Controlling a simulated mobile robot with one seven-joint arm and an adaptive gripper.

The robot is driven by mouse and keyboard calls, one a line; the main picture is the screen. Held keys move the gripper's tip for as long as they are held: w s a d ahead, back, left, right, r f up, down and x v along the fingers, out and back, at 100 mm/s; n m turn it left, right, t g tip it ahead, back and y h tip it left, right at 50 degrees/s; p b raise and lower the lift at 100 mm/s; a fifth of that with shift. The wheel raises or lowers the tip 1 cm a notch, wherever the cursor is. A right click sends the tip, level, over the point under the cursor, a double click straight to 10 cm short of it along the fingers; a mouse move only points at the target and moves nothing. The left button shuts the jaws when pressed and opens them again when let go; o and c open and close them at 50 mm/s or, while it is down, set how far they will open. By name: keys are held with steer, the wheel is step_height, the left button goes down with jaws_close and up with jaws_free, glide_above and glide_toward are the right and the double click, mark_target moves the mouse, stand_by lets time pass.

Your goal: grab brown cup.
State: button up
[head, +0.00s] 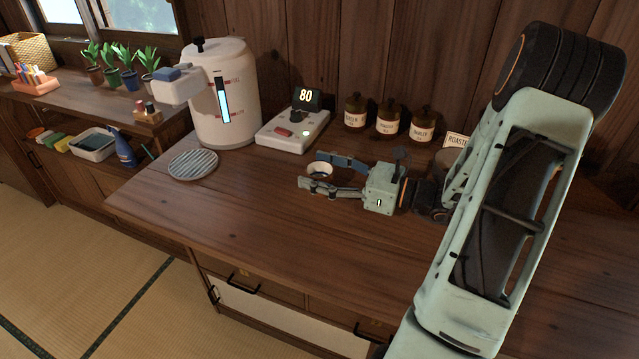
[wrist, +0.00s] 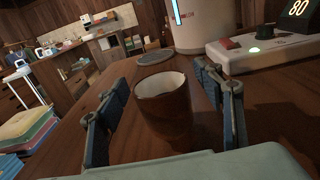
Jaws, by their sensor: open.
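The brown cup (wrist: 163,118) stands upright on the wooden counter in the wrist view, with a pale inside. It sits between the two blue-padded fingers of my gripper (wrist: 164,108), with a gap visible on each side. In the head view, the cup's pale rim (head: 320,170) shows between the fingers, and part of its body is hidden by the near finger. My gripper (head: 318,173) is open, low over the counter, and reaches in from the right around the cup.
A white dispenser (head: 224,98) and a round slatted drip tray (head: 193,164) stand to the left. A scale-like device (head: 292,131) reading 80 is behind the cup. Several brown jars (head: 388,119) line the back wall. The counter's front left is clear.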

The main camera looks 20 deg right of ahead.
steer(key=c, duration=1.4)
